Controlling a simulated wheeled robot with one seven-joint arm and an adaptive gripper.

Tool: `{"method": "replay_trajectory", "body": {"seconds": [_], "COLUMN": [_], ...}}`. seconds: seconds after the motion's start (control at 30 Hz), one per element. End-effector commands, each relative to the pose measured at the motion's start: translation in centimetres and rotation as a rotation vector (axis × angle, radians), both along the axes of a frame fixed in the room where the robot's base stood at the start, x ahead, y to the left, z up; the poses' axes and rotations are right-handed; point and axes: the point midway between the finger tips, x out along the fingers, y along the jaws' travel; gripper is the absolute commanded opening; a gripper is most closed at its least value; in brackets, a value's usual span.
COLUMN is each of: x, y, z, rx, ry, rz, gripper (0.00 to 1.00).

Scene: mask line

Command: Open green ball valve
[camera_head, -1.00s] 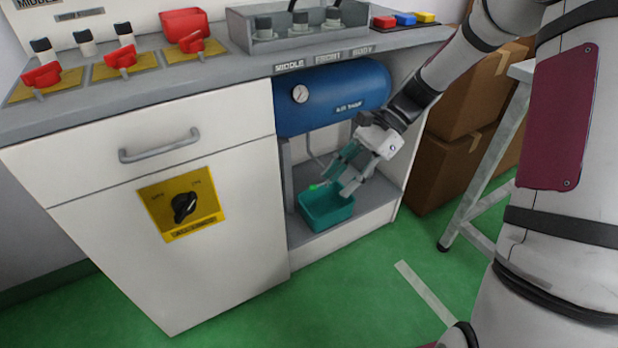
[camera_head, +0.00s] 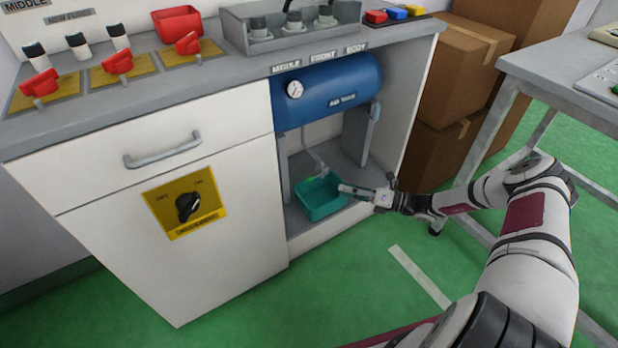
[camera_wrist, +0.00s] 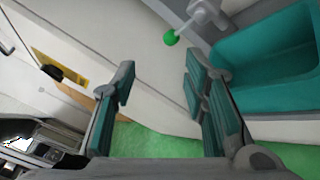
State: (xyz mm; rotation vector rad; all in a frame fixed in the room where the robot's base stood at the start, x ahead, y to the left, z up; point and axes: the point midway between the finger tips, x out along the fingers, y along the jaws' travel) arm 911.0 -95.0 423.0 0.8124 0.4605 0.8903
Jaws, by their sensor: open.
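The green ball valve shows as a small round green handle (camera_wrist: 171,38) on a grey pipe in the wrist view. It also shows small in the head view (camera_head: 311,178), below the blue tank and at the teal bin's back left. My gripper (camera_wrist: 160,72) is open and empty, with teal pads on its fingers. The handle lies beyond the fingertips, roughly in line with the gap and nearer the right finger, not touched. In the head view, my gripper (camera_head: 345,189) reaches in low from the right, at the bin's right side.
The teal bin (camera_head: 322,206) stands under the valve and fills the wrist view's right side. The blue air tank (camera_head: 335,95) hangs above. The cabinet side wall (camera_head: 403,120) and a metal table leg (camera_head: 487,140) are at right. Green floor in front is open.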

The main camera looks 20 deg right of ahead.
Motion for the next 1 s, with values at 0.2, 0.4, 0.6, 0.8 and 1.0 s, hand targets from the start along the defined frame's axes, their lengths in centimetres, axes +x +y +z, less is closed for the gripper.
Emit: {"method": "replay_trajectory", "body": {"seconds": [0.2,0.4,0.6,0.8,1.0], "x": [0.3,1.6,4.0,6.4,8.0], "y": [-0.6,1.2,4.2,7.2,9.3], "z": [-1.5,-1.6,-1.7,-1.7,-1.7], "rx": [0.069,0.070,0.069,0.069,0.067], "ry": [0.044,0.044,0.043,0.043,0.043], "rz": [-0.071,-0.070,-0.068,-0.068,-0.068], "gripper": [0.40,0.40,0.40,0.40,0.40]}}
